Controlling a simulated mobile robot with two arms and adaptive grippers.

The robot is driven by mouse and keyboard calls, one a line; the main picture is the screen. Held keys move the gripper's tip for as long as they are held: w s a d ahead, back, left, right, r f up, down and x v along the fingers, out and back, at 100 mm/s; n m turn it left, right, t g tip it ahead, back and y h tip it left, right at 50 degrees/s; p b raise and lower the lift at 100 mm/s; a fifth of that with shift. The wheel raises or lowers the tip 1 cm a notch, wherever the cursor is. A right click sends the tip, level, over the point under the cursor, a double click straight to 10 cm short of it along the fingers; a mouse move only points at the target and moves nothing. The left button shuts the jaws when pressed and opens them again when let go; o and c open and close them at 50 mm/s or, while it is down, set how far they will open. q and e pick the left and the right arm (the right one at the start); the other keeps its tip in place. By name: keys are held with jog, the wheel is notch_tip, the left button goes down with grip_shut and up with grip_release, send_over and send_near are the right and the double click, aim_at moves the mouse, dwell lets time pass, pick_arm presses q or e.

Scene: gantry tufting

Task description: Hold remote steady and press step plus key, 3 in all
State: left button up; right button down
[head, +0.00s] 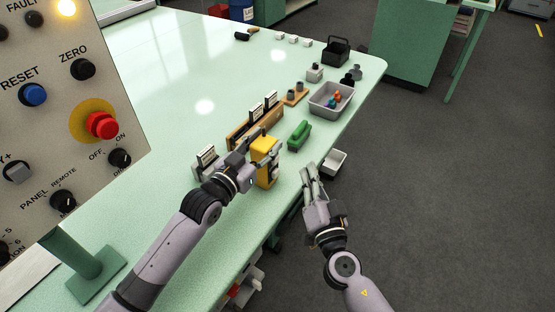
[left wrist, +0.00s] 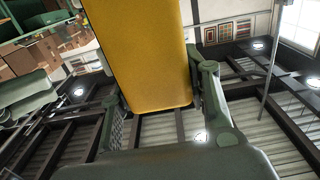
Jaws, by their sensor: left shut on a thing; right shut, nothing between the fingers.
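The yellow remote (head: 266,165) stands roughly upright near the table's right edge. My left gripper (head: 262,164) is shut on it from the left. In the left wrist view the remote (left wrist: 148,55) fills the space between the two fingers, and only its plain yellow side shows. Its keys, including the step plus key, cannot be made out in either view. My right gripper (head: 309,176) is shut and empty, to the right of the remote and apart from it, past the table's edge.
A control panel (head: 75,130) fills the left. Behind the remote are a wooden rack (head: 242,138) with cards, a green block (head: 299,135), a grey tray (head: 345,106) with small parts and a black basket (head: 336,54). A small white bin (head: 334,163) is beside the table edge. The table's middle (head: 170,90) is clear.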

dwell(0.4)
pick_arm(q)
jog(key=o, duration=1.5)
